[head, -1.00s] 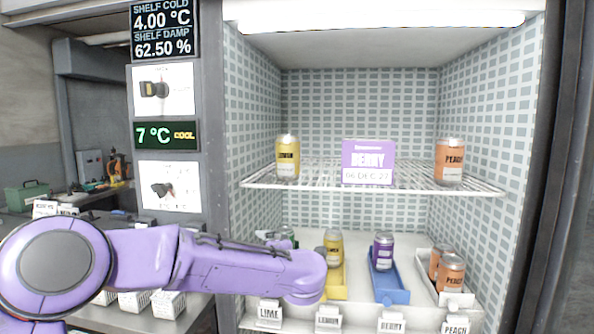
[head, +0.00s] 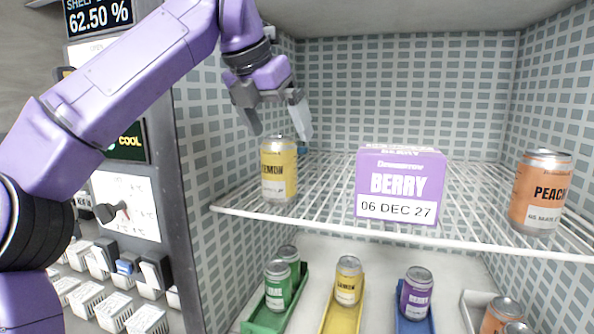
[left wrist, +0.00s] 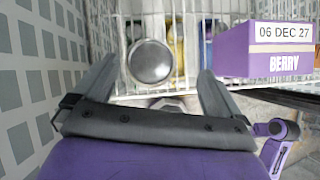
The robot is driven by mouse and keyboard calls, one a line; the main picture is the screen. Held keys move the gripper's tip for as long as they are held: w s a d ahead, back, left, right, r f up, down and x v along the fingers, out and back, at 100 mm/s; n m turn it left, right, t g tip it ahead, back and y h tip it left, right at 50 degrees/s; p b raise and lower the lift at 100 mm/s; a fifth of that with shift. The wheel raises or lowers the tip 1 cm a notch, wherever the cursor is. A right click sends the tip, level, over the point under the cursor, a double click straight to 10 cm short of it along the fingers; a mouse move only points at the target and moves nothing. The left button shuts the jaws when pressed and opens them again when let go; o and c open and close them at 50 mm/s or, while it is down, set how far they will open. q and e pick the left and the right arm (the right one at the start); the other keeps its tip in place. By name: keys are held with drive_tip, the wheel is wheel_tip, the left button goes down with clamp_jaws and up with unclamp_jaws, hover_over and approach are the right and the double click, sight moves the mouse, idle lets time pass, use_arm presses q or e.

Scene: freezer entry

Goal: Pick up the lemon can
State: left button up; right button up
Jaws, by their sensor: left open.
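A yellow lemon can (head: 279,170) stands upright at the left end of the wire shelf. My left gripper (head: 280,125) is above it, pointing down, with its fingers apart at the level of the can's top. In the left wrist view the can's round silver lid (left wrist: 149,61) shows between the open fingers (left wrist: 155,80), nearer the left finger. The gripper holds nothing. Another lemon can (head: 348,280) stands in a yellow tray below the shelf. My right gripper is in neither view.
A purple berry box (head: 400,186) stands on the wire shelf (head: 320,212) right of the lemon can, with a gap between. A peach can (head: 540,190) is at the far right. Green (head: 277,285) and berry cans (head: 416,293) sit in trays below. The tiled wall is close on the left.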

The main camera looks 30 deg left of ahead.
sight(267, 143)
use_arm(q)
drive_tip(key=shift+s+a+f, duration=0.25)
drive_tip(key=shift+s+f, duration=0.05)
drive_tip(key=shift+s, duration=0.25)
drive_tip(key=shift+s+a+f, duration=0.2)
drive_tip(key=shift+s+f, duration=0.05)
drive_tip(key=shift+s, duration=0.25)
drive_tip(key=shift+w+a+f, duration=0.2)
drive_tip(key=shift+a+f, duration=0.05)
drive_tip(key=shift+f, duration=0.3)
drive_tip(key=w+f, duration=0.4)
drive_tip(key=shift+w+p, duration=0.4)
drive_tip(key=shift+d, duration=0.1)
drive_tip(key=shift+s+d+r, duration=0.1)
drive_tip(key=shift+s, duration=0.2)
drive_tip(key=shift+s+r, duration=0.1)
drive_tip(key=shift+s, duration=0.2)
drive_tip(key=shift+c, duration=1.2)
drive_tip(key=shift+s, duration=0.15)
drive_tip(key=c, duration=1)
drive_tip(key=shift+w, duration=0.2)
drive_tip(key=shift+c, duration=0.5)
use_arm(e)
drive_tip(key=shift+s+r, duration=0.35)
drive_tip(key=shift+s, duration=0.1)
